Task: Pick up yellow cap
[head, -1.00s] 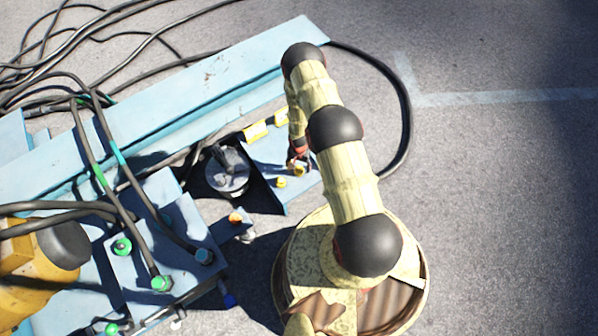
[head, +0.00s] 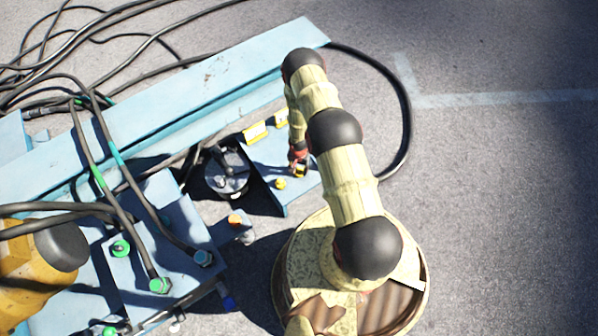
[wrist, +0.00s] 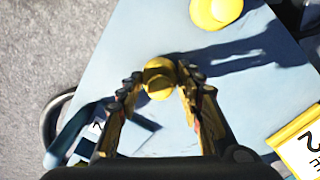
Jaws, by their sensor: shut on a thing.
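A yellow cap (wrist: 160,76) is between the fingertips of my gripper (wrist: 158,84) in the wrist view. The fingers are shut on it from both sides, above the light-blue plate (wrist: 130,50). I cannot tell whether the cap still touches what is beneath it. A second yellow cap (wrist: 214,10) stands on the same plate at the top of the wrist view. It also shows in the head view (head: 281,183), just left of my gripper (head: 299,172). In the head view the held cap is small and mostly hidden by my gripper.
A yellow label block (wrist: 300,143) lies at the plate's right in the wrist view. In the head view, a dark round fitting (head: 227,172) is left of the plate, a blue beam (head: 200,85) runs behind, and a thick black cable (head: 406,105) loops right. Green-capped fittings (head: 160,285) stand lower left.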

